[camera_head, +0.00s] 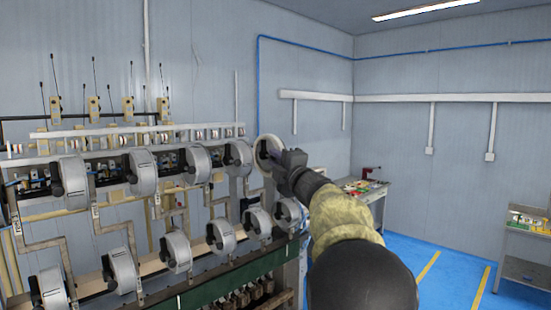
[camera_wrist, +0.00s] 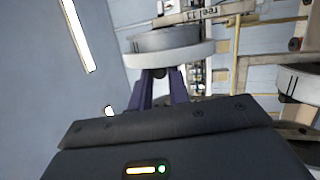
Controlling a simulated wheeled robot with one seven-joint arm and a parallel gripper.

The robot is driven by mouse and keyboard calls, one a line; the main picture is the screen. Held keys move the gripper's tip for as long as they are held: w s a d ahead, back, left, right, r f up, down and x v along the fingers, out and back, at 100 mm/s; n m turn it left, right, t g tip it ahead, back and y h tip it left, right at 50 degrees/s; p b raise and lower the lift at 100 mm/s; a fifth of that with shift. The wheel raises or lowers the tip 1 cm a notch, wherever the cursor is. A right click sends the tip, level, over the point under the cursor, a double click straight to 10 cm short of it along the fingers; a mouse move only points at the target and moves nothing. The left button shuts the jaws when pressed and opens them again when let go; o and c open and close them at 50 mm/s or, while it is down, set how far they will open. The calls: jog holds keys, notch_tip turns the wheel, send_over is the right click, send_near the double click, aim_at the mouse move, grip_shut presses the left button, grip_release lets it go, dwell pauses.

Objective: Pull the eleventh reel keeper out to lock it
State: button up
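The upper-row reel at the right end of the winder (camera_head: 268,152) is pale and round. My gripper (camera_head: 274,158) is right beside its front face in the head view and hides part of its centre. In the wrist view the same reel (camera_wrist: 170,50) lies just beyond the fingertips. My gripper's two purple fingers (camera_wrist: 160,82) stand apart there. A small dark keeper (camera_wrist: 159,72) shows between their tips, at the reel's near face. I cannot see whether the fingers touch it. How far out the keeper sits is hidden.
Several other reels with dark keepers fill the upper row (camera_head: 143,172) and lower row (camera_head: 176,251) to the left. A neighbouring reel (camera_wrist: 303,80) is at the right of the wrist view. A workbench (camera_head: 372,194) stands behind my arm. Blue floor (camera_head: 430,270) is open at right.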

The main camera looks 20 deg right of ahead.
jog(key=shift+s+d, duration=0.1)
jog(key=shift+s, duration=0.2)
dwell(0.4)
jog(key=shift+s+d, duration=0.1)
jog(key=shift+s, duration=0.2)
jog(key=shift+s+d+b, duration=0.2)
jog(key=shift+s+b, duration=0.2)
jog(key=shift+s, duration=0.1)
jog(key=o, duration=0.5)
jog(key=shift+o, duration=0.2)
jog(key=shift+s, duration=0.1)
jog(key=s+b, duration=0.2)
jog(key=s, duration=0.5)
jog(key=shift+d, duration=0.25)
dwell(0.3)
